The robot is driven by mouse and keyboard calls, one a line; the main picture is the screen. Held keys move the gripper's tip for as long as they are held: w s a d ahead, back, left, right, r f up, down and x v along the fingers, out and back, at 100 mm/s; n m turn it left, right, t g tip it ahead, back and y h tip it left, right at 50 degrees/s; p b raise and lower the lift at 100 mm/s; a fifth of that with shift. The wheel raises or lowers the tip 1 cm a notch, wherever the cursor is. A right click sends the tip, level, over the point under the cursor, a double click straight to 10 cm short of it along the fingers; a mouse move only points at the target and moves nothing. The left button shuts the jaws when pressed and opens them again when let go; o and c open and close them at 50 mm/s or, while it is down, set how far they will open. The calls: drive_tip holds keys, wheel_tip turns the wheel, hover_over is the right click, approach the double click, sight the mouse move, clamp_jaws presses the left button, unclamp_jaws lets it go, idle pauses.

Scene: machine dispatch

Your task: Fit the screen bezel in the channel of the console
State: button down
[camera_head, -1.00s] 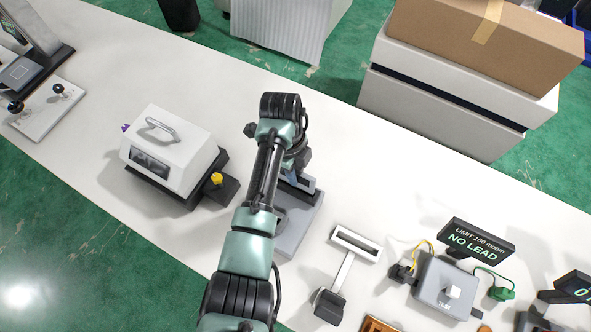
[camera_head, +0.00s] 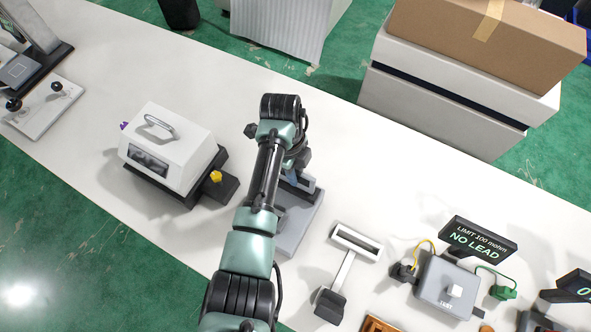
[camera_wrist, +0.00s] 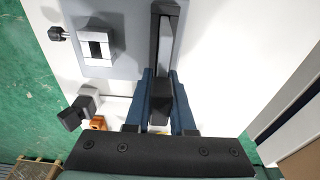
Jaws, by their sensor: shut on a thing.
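The console appears to be the grey base plate (camera_head: 297,232) under my arm in the head view. It also fills the upper left of the wrist view (camera_wrist: 125,22), with a dark upright bar (camera_wrist: 166,14) along its right side. My gripper (camera_wrist: 163,92) is shut on a dark, narrow piece, taken to be the screen bezel (camera_wrist: 160,100), between its blue fingers. The bezel lines up with the bar in the wrist view; whether it sits inside a channel I cannot tell. In the head view my arm hides most of the gripper (camera_head: 289,178) and the bezel.
A white case with a handle (camera_head: 168,150) stands left of my arm. A white-framed stand (camera_head: 348,268) is close on the right, then a grey tester (camera_head: 446,286) with a NO LEAD display (camera_head: 477,240). The table behind my arm is clear.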

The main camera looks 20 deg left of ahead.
drive_tip(key=shift+f+b, duration=1.05)
drive_tip(key=shift+f, duration=0.4)
drive_tip(key=c, duration=0.7)
unclamp_jaws()
drive_tip(key=r, duration=0.4)
drive_tip(key=a+r, duration=0.1)
drive_tip(key=r, duration=0.8)
drive_tip(key=shift+w+a, duration=0.15)
drive_tip(key=shift+a, duration=0.1)
